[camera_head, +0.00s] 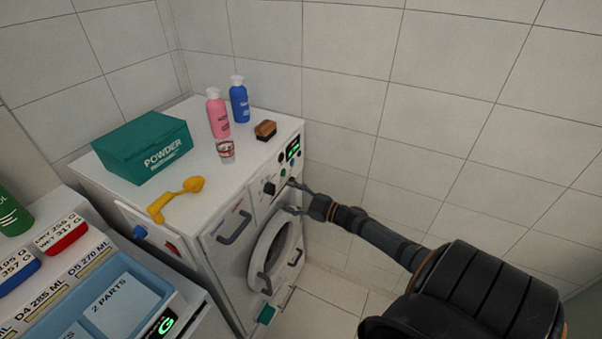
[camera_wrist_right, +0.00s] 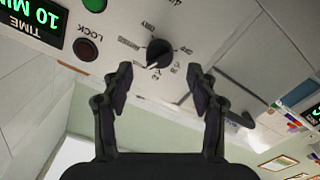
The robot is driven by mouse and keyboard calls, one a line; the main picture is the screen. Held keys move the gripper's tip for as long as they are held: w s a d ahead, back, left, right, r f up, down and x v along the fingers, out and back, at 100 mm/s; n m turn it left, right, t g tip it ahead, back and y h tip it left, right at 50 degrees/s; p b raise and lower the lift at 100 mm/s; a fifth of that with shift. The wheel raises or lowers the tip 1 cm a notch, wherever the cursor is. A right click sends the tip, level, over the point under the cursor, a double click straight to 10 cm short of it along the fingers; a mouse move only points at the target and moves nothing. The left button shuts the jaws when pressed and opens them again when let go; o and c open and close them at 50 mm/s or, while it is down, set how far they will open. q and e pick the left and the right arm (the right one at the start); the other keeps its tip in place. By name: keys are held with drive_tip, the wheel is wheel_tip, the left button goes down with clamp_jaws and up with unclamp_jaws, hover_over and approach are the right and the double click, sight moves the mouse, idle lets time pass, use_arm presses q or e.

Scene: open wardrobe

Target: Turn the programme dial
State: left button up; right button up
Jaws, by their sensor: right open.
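The programme dial (camera_wrist_right: 158,52) is a black round knob on the white front panel of the washing machine, with printed labels around it. It also shows in the head view (camera_head: 270,188). My right gripper (camera_head: 291,196) is in front of the machine's panel. In the right wrist view its two fingers (camera_wrist_right: 160,82) are apart, with the dial framed between and just beyond their tips. The gripper appears empty. Whether the fingers touch the panel is not clear. My left gripper is not in view.
A handle (camera_head: 234,227) and the round door (camera_head: 272,252) are on the machine front. Bottles, a teal powder box (camera_head: 143,148), a cup and a yellow scoop stand on top.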

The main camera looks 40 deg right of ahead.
drive_tip(key=v, duration=0.7)
drive_tip(key=shift+s, duration=0.1)
drive_tip(key=s+d+f+m+g+h, duration=0.1)
drive_tip(key=s+d+f+m+h, duration=0.2)
drive_tip(key=f, duration=0.6)
drive_tip(key=s+d+f+m+g+h, duration=0.2)
drive_tip(key=s+d+f+h, duration=0.15)
drive_tip(key=f, duration=0.55)
drive_tip(key=s+a+f+m+g+h, duration=0.1)
drive_tip(key=s+f+m+g+h, duration=0.25)
drive_tip(key=s+f, duration=0.65)
drive_tip(key=s+a+f+m+g+y, duration=0.1)
drive_tip(key=s+a+f+g, duration=0.8)
drive_tip(key=s+a+f, duration=0.9)
drive_tip(key=s+a+y, duration=0.1)
drive_tip(key=s, duration=0.2)
drive_tip(key=shift+s+f, duration=0.3)
drive_tip(key=shift+s, duration=0.1)
